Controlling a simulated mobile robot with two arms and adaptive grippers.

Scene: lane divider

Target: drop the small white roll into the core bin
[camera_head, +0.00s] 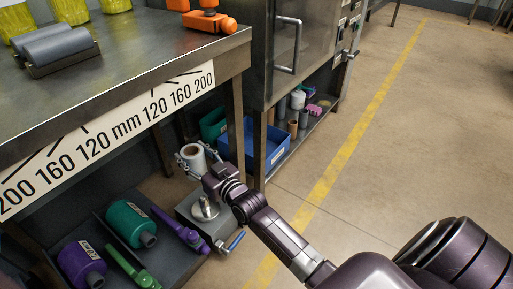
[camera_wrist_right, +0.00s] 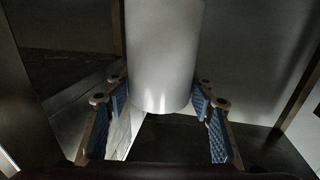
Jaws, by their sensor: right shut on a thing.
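The small white roll (camera_head: 194,156) is held in my right gripper (camera_head: 197,160), below the front corner of the workbench. In the right wrist view the roll (camera_wrist_right: 165,55) stands between the two blue-padded fingers (camera_wrist_right: 163,125), its lower end near the pads. A blue bin (camera_head: 265,158) is on the low shelf to the right of the gripper, with a green bin (camera_head: 213,124) behind it, partly hidden by the bench leg. Which of them is the core bin I cannot tell. My left gripper is not in view.
The workbench (camera_head: 110,75) with its scale strip overhangs on the left. Its leg (camera_head: 236,125) stands between roll and blue bin. Purple and green bottles (camera_head: 128,224) are lower left. Floor right is clear.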

